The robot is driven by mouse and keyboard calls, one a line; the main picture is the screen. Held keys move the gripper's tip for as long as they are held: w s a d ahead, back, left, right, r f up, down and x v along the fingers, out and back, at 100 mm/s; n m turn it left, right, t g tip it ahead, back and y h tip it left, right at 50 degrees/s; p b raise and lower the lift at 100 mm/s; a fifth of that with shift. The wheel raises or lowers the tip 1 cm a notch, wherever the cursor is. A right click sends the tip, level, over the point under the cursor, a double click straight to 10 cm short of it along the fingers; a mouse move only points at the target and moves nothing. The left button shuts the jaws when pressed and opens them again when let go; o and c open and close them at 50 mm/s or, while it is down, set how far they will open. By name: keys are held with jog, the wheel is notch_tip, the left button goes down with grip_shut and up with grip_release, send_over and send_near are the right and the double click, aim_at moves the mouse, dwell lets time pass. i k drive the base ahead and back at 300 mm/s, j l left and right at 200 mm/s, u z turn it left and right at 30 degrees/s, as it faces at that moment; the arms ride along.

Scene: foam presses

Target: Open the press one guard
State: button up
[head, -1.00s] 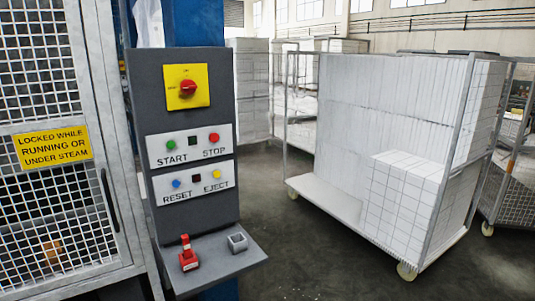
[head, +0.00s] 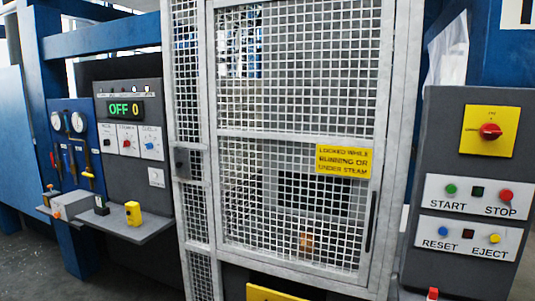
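The press guard (head: 298,134) is a grey-framed wire mesh door in the middle of the head view, and it looks shut in its frame. A yellow sign (head: 343,160) on it reads "LOCKED WHILE RUNNING OR UNDER STEAM". A dark vertical handle (head: 371,221) is at its lower right edge. A small dark latch or lock box (head: 183,163) sits on the left post. Through the mesh I see a dark opening and a small orange-brown thing (head: 306,243). My gripper is not in view.
Right of the guard, a grey panel (head: 465,185) has a red rotary switch on yellow (head: 490,131) and START, STOP, RESET and EJECT buttons. On the left, a control panel display (head: 126,110) reads "OFF 0". Its shelf (head: 150,226) holds a yellow item (head: 133,213). Gauges (head: 67,122) are farther left.

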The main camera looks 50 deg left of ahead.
aim_at(337, 155)
jog(key=u, duration=1.6)
